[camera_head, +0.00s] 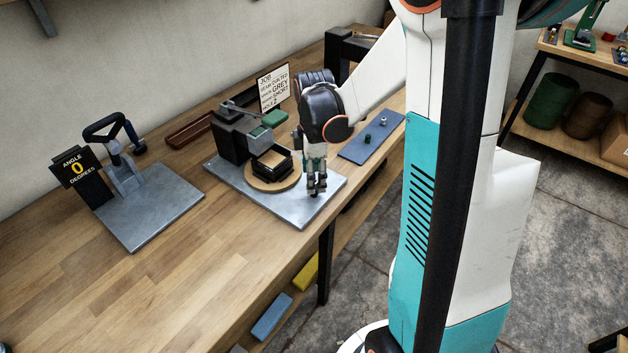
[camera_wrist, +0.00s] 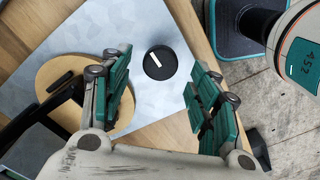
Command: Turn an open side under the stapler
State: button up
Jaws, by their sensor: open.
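The stapler (camera_head: 232,131), a dark machine with a grey arm and a green head (camera_head: 274,118), stands on a grey metal plate (camera_head: 310,213). Below its head a square black-edged piece with a tan inside (camera_head: 270,161) sits on a round wooden turntable (camera_head: 262,184). The turntable also shows at the left in the wrist view (camera_wrist: 57,72). A round black knob with a white mark (camera_wrist: 160,63) lies on the plate near its corner. My gripper (camera_head: 316,186) is open over the plate. In the wrist view its fingers (camera_wrist: 160,78) are on either side of the knob, apart from it.
A job sign (camera_head: 273,88) stands behind the stapler, partly legible. A blue-grey mat (camera_head: 371,140) with small pegs lies right of the plate. At left are another metal plate (camera_head: 155,207) with a lever press and a sign reading "ANGLE 0 DEGREES" (camera_head: 75,170). The front-left bench is clear.

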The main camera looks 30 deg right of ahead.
notch_tip(320, 180, up, 9)
dwell(0.3)
jog(key=shift+r, duration=0.1)
dwell(0.4)
